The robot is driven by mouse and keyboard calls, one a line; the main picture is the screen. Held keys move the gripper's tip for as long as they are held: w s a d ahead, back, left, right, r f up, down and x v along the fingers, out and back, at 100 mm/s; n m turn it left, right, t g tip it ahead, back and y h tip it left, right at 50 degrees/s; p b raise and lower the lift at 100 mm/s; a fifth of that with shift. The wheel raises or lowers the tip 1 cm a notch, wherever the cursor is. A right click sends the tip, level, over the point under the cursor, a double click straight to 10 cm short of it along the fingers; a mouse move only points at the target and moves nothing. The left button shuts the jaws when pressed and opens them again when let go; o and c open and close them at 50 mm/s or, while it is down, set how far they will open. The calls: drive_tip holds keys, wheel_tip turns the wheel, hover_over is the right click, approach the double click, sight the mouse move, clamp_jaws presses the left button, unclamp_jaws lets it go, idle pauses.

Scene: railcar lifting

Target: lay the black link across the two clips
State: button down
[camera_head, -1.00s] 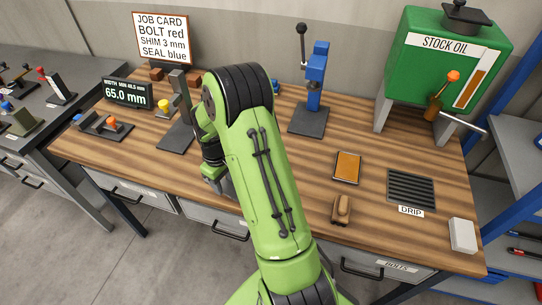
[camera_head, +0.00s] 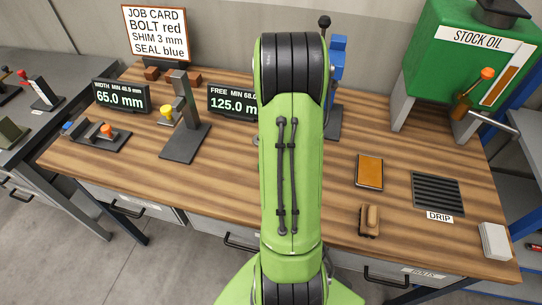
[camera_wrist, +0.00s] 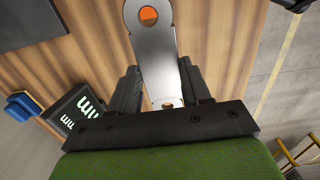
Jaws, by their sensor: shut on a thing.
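My gripper (camera_wrist: 160,66) is shut on a flat link (camera_wrist: 153,50) in the wrist view. The link looks silvery grey there rather than black. It runs up and away from between the two dark fingers. One hole is near the gripper, and a larger hole with an orange centre is at the far end. In the head view my arm hides the gripper and the link. I cannot make out the two clips in either view.
A grey post stand (camera_head: 185,142) and a fixture with an orange knob (camera_head: 98,137) stand on the wooden bench (camera_head: 225,190) at left. Behind are a width display (camera_head: 121,96) and a free display (camera_head: 232,101). An orange pad (camera_head: 369,172) and drip grate (camera_head: 438,192) lie at right.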

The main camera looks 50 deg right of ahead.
wheel_tip(320, 180, down, 8)
drive_tip(key=shift+s+b, duration=0.1)
drive_tip(key=shift+b, duration=0.2)
drive_tip(key=shift+f, duration=0.3)
drive_tip(key=c, duration=0.5)
unclamp_jaws()
drive_tip(key=shift+r, duration=0.1)
